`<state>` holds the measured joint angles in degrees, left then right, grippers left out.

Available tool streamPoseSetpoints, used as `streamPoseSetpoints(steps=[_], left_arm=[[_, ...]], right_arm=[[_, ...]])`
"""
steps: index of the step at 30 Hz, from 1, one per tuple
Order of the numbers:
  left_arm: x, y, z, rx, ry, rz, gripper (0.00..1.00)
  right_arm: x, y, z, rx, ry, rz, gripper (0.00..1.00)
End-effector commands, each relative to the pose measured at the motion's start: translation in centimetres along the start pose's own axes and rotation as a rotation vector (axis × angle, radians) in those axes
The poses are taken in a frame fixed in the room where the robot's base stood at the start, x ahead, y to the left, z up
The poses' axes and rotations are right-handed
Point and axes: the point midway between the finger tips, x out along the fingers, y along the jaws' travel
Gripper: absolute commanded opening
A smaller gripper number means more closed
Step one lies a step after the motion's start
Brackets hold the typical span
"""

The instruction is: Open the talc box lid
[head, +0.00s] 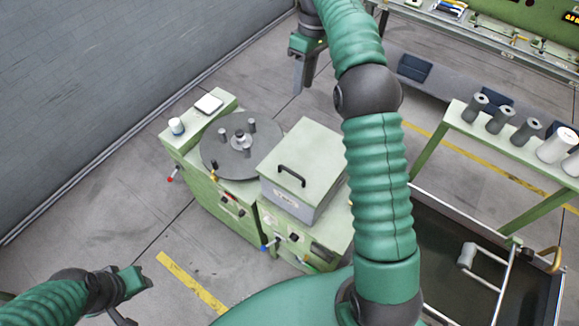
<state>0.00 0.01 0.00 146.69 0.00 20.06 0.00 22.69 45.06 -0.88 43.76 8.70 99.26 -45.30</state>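The talc box (290,200) is a pale green box with a grey front and a small label, standing on the green machine near the middle of the head view. Its lid (312,150) lies flat and closed on top, with a black bar handle (291,175) near the front edge. My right gripper (304,75) hangs fingers down near the top of the view, beyond the box and apart from it; its finger gap is unclear. Neither gripper touches the lid.
A round grey turntable (229,160) with upright pegs sits left of the box. A green rack (465,128) with grey and white cylinders is at right, above a dark bin (440,240). My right arm passes close beside the box.

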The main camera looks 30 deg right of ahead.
Motion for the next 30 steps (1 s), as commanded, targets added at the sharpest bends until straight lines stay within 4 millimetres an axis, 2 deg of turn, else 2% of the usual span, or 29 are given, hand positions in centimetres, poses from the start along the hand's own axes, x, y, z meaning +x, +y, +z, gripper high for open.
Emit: streamPoseSetpoints(steps=[1,6,13,25,28,30], left_arm=[[-0.7,0.0,-0.2,0.0,0.0,0.0,0.36],[-2.3,0.0,-0.6,0.0,0.001,0.0,0.36],[-2.7,0.0,-0.7,0.0,0.001,0.0,0.36],[-2.5,0.0,-0.6,0.0,0.0,0.0,0.36],[-0.8,0.0,-0.2,0.0,0.001,0.0,0.36],[1.4,0.0,0.3,0.0,0.001,0.0,0.36]], right_arm=[[-1.4,0.1,-0.1,0.0,0.003,0.002,0.34],[-4.5,0.0,-0.1,0.001,0.0,-0.001,0.34],[-5.4,0.1,-0.1,0.001,-0.001,-0.002,0.34],[-5.1,0.1,-0.2,0.002,0.0,-0.001,0.34],[-3.0,-0.1,-0.8,0.019,0.003,0.009,0.34],[0.3,-0.3,-1.5,0.049,0.009,0.026,0.34]])
